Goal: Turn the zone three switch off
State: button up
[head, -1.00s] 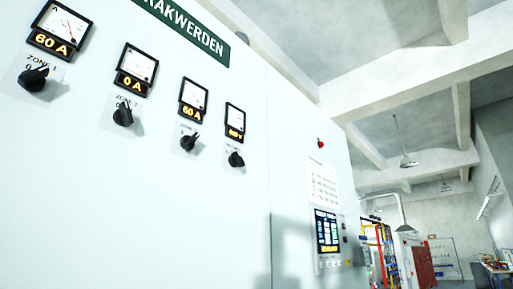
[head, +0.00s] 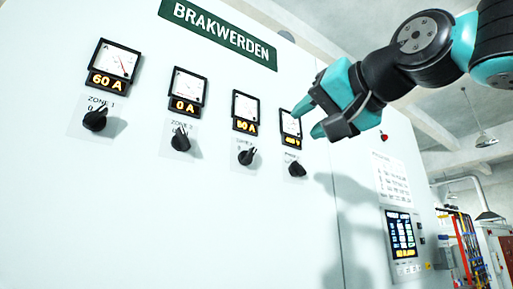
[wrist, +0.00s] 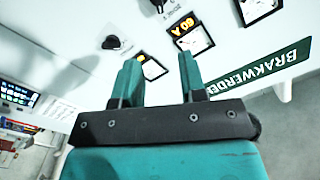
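The zone three switch (head: 246,156) is a black rotary knob on the white panel, third from the left. Its pointer tilts to the upper right, and the display above it (head: 245,126) seems to read 60 A. In the wrist view the zone three knob (wrist: 158,4) is partly cut off by the top edge. My gripper (head: 310,119), with teal fingers, is open and empty. In the head view it appears up and right of the zone three knob, over the rightmost meter. In the wrist view, the fingers (wrist: 159,60) appear on either side of that meter (wrist: 152,67).
The zone 1 knob (head: 95,118) and the second knob (head: 180,139) are to the left. The rightmost knob (head: 297,169) sits close beside zone three; it also shows in the wrist view (wrist: 112,43). A touchscreen (head: 402,236) is further right. The panel below the knobs is bare.

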aim_at(253, 153)
jog(key=p+x, duration=0.7)
jog(key=x, duration=0.8)
jog(key=shift+w+a+r, duration=0.1)
jog(key=shift+w+a, duration=0.3)
jog(key=shift+w, duration=0.05)
grip_shut()
